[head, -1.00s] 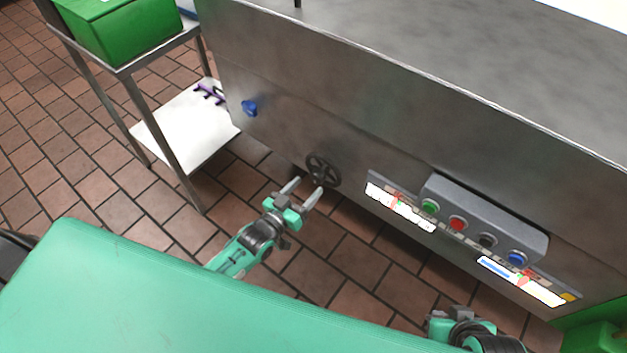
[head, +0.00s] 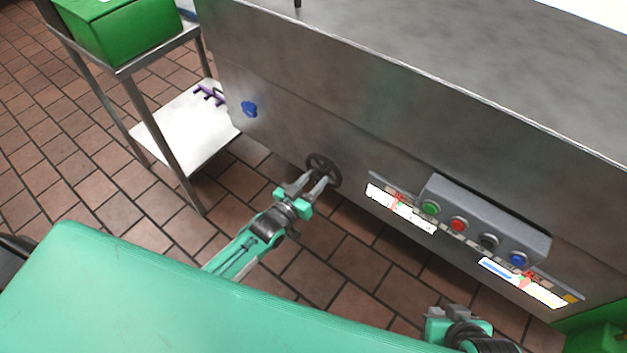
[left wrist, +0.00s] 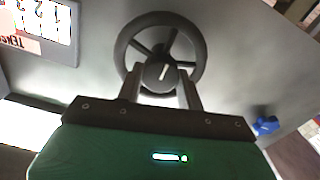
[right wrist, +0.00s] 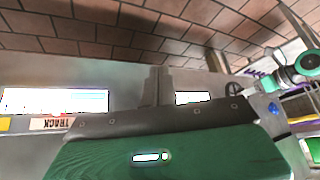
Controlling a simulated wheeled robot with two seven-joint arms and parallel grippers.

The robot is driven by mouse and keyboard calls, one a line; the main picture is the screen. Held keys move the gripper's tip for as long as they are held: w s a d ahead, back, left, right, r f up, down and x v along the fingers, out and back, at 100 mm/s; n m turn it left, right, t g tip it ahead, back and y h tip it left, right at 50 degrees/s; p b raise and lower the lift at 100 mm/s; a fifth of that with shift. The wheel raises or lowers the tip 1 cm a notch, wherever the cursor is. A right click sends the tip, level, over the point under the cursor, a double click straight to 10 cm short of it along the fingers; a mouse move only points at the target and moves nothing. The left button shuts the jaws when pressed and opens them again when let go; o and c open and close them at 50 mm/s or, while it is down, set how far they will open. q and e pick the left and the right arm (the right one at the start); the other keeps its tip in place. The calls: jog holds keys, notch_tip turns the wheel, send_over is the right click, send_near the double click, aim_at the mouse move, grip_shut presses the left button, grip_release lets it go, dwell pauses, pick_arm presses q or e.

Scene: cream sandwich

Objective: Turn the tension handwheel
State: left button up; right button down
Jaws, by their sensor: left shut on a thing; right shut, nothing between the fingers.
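The dark tension handwheel (head: 323,168) is mounted on the front of the steel machine. It is a spoked ring with a round hub carrying a white mark, and it shows large in the left wrist view (left wrist: 160,46). My left gripper (head: 316,183) is at the wheel, with its fingers on either side of the hub, shut on it. The fingertips are partly hidden by the hub and rim.
A control box (head: 486,222) with green, red, black and blue buttons sits to the right of the wheel. A blue knob (head: 249,109) is to the left. A steel rack with a green bin (head: 118,30) stands at the left. Tiled floor lies below the wheel.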

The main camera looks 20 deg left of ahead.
jog(key=shift+s, duration=0.1)
pick_arm(q)
jog(key=shift+r+m+p, duration=0.1)
jog(key=shift+m+p, duration=0.7)
jog(key=shift+m, duration=0.8)
jog(key=shift+d+m+p, duration=0.1)
jog(key=shift+m+p, duration=0.55)
jog(key=shift+m, duration=0.55)
jog(key=shift+m+p, duration=0.35)
jog(key=shift+m, duration=1.35)
pick_arm(e)
jog(key=shift+s+d+f+g+h, duration=0.25)
jog(key=shift+s+d+f+g, duration=0.1)
jog(key=shift+d+f+g, duration=0.4)
jog(key=shift+s+d+f+g+h, duration=0.3)
jog(key=shift+d+f+g, duration=0.25)
jog(key=shift+f, duration=0.25)
pick_arm(q)
jog(key=shift+f, duration=0.2)
pick_arm(e)
jog(key=shift+f, duration=0.15)
pick_arm(q)
jog(key=o, duration=1)
